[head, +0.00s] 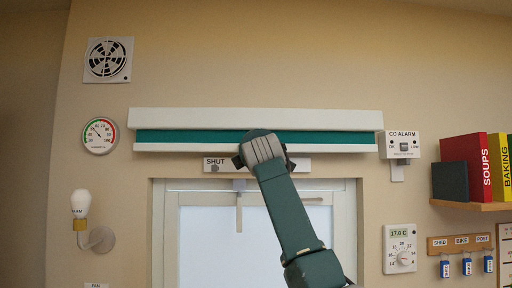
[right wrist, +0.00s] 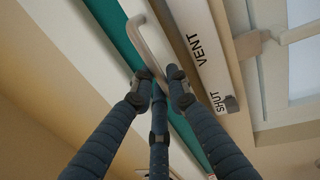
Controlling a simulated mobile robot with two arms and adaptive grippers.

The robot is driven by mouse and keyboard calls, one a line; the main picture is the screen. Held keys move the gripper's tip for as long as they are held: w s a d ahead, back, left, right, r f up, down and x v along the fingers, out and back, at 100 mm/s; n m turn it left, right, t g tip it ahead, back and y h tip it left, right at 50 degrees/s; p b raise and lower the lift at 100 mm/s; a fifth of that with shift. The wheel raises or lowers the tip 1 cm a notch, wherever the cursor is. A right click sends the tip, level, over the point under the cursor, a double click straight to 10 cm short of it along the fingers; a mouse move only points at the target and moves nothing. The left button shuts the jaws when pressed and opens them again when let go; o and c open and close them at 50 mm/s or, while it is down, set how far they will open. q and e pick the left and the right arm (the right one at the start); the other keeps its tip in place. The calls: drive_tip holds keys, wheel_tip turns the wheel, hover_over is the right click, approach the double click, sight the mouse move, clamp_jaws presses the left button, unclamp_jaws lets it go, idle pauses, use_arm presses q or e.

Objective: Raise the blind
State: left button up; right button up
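The blind is gathered high above the window, with a narrow teal strip of cloth (head: 205,136) between the white top casing (head: 255,118) and the white bottom bar (head: 340,148). The teal cloth also shows in the right wrist view (right wrist: 112,28). My left gripper is in neither view.
A VENT/SHUT slider plate (right wrist: 203,55) lies just below the bar, close to my fingers; its SHUT end shows in the head view (head: 215,164). The window (head: 200,235) is below. A CO alarm (head: 403,146) sits right of the blind, with a bookshelf (head: 470,205) beyond.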

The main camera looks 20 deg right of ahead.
drive_tip(key=o, duration=0.3)
drive_tip(key=shift+d, duration=0.1)
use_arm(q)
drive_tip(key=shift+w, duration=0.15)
use_arm(e)
drive_tip(key=shift+w+d+f, duration=0.1)
drive_tip(key=shift+w+f, duration=0.05)
drive_tip(key=shift+w, duration=0.05)
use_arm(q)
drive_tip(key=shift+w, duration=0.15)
use_arm(e)
drive_tip(key=v, duration=1.2)
drive_tip(key=shift+c, duration=0.4)
